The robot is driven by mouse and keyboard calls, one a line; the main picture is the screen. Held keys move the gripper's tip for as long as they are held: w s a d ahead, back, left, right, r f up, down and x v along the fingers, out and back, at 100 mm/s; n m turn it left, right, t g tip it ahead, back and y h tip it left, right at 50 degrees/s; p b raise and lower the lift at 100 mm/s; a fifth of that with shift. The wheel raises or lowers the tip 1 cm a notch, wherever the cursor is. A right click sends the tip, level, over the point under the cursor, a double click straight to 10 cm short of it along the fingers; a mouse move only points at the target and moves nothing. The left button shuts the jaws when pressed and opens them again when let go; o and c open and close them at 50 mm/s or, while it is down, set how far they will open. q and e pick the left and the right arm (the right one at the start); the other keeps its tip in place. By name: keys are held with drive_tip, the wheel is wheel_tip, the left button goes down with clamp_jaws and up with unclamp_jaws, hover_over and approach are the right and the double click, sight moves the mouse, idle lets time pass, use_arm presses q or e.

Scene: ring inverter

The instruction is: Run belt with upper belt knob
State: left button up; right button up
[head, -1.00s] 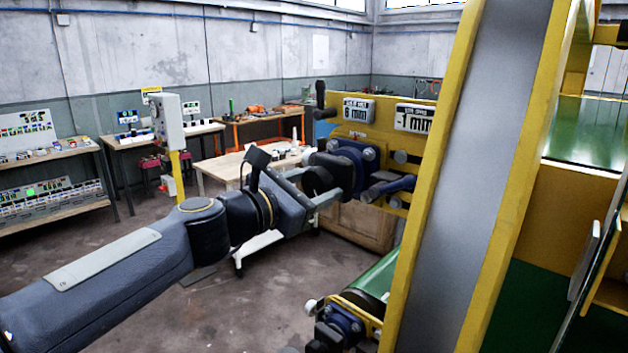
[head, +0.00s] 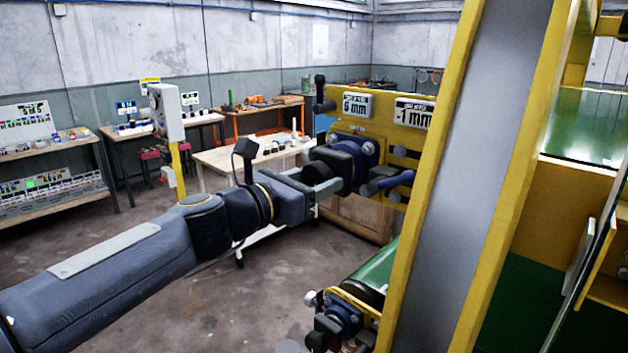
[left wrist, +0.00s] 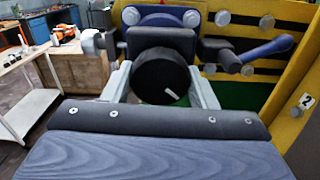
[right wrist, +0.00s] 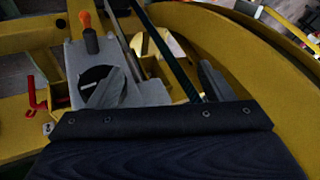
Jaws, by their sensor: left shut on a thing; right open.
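The upper belt knob (head: 318,172) is a black round knob on a blue mount on the yellow panel, left of the sloping grey belt. My left gripper (head: 328,184) is shut on it. In the left wrist view the knob (left wrist: 161,77) sits between the two grey fingers of the left gripper (left wrist: 162,92), with a small white mark on its face. My right gripper (right wrist: 160,88) is open, in the right wrist view only. It is over a grey plate with a black dial (right wrist: 98,82) inside a yellow frame; no held thing shows between its fingers.
Two white displays are on the panel; the right one (head: 413,114) reads -1 mm, the left one (head: 357,105) seems to read 6 mm. A blue lever (left wrist: 268,48) is right of the knob. An orange-handled lever (right wrist: 87,28) stands near the right gripper. Workbenches are behind.

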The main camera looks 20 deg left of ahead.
use_arm(q)
drive_tip(key=o, duration=1)
drive_tip(key=shift+c, duration=0.2)
drive_tip(key=p+v, duration=0.1)
drive_tip(key=v, duration=0.7)
